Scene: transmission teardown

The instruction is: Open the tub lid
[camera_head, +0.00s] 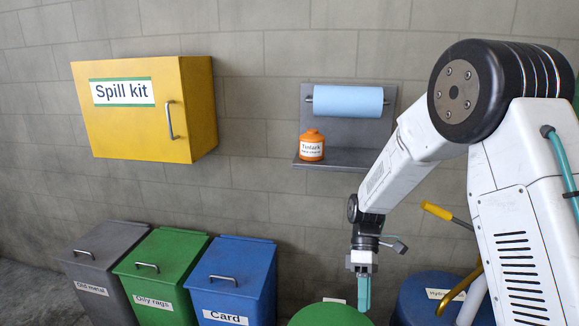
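An orange tub (312,136) with a white label reading "Tinlark" stands upright on the grey wall shelf (346,158). Its orange lid (312,134) appears to be on top. My gripper (363,306) points down with teal fingers, well below and to the right of the tub, above or beside a green round drum top (325,317). The fingers are seen edge-on, so their gap is hidden. Nothing shows between them.
A blue paper roll (347,101) hangs above the shelf. A yellow spill kit cabinet (130,110) is on the wall at left. Grey (100,240), green (165,250) and blue (235,260) bins stand below it. A blue drum (415,295) is partly behind my arm.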

